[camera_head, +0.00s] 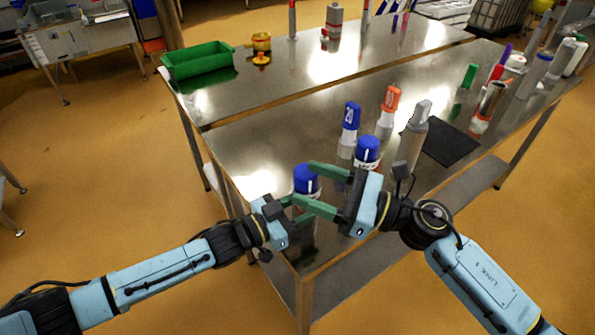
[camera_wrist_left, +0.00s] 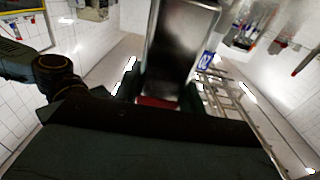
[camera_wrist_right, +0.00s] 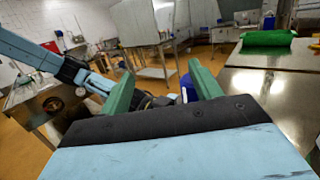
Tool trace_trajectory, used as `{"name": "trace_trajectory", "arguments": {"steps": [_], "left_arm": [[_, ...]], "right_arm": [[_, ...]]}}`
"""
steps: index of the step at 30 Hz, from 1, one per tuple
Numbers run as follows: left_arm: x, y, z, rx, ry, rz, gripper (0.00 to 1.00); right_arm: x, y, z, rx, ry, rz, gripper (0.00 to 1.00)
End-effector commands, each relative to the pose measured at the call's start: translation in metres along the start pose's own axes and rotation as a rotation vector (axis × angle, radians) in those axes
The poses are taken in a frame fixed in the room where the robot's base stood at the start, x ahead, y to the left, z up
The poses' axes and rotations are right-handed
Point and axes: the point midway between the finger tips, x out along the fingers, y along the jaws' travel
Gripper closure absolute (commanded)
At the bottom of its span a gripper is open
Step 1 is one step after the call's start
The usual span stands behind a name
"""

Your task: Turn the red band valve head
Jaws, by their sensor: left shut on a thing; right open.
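A piece with a blue domed top (camera_head: 306,178) and a pale body stands at the table's near corner; I take it to be the red band valve. My left gripper (camera_head: 290,203) is shut low at its left side. In the left wrist view a red strip (camera_wrist_left: 157,102) shows between the dark fingers; the rest of the held part is hidden. My right gripper (camera_head: 317,188) is open and empty, its green fingers reaching left around the blue top. The right wrist view shows the blue top (camera_wrist_right: 187,88) between these fingers, apparently without grip.
Just behind stand another blue-topped piece (camera_head: 367,150), a blue-capped "20" bottle (camera_head: 350,125), an orange-capped bottle (camera_head: 389,110) and a grey cylinder (camera_head: 412,145). A black mat (camera_head: 452,145) lies farther right. A green tray (camera_head: 198,62) is at the back left. The table's left middle is clear.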

Motion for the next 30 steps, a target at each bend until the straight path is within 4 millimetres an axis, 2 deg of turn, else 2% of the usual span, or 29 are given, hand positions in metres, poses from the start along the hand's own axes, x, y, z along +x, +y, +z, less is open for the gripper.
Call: {"name": "trace_trajectory", "arguments": {"steps": [1,3,6,9,11,14,24,30], "left_arm": [[0.000,0.000,0.000,0.000,0.000,0.000,0.96],[0.000,0.000,0.000,0.000,0.000,0.000,0.96],[0.000,0.000,0.000,0.000,0.000,0.001,0.96],[0.000,0.000,0.000,0.000,0.000,0.001,0.96],[0.000,0.001,0.000,0.000,0.000,0.001,0.96],[0.000,0.001,0.000,0.000,0.000,0.001,0.96],[0.000,0.001,0.000,0.000,0.000,0.001,0.96],[0.000,0.000,0.000,0.000,-0.001,0.000,0.96]], "right_arm": [[-0.019,-0.013,-0.007,0.006,0.040,0.006,0.37],[-0.039,-0.025,-0.013,0.014,0.079,0.012,0.37],[-0.059,-0.038,-0.019,0.019,0.116,0.010,0.37],[-0.067,-0.044,-0.021,0.021,0.134,0.009,0.37],[-0.066,-0.046,-0.022,0.021,0.137,0.009,0.37],[-0.055,-0.046,-0.023,0.020,0.137,0.009,0.37],[0.012,-0.046,-0.032,0.019,0.137,0.009,0.37],[0.039,-0.045,-0.037,0.020,0.138,0.008,0.37]]}}
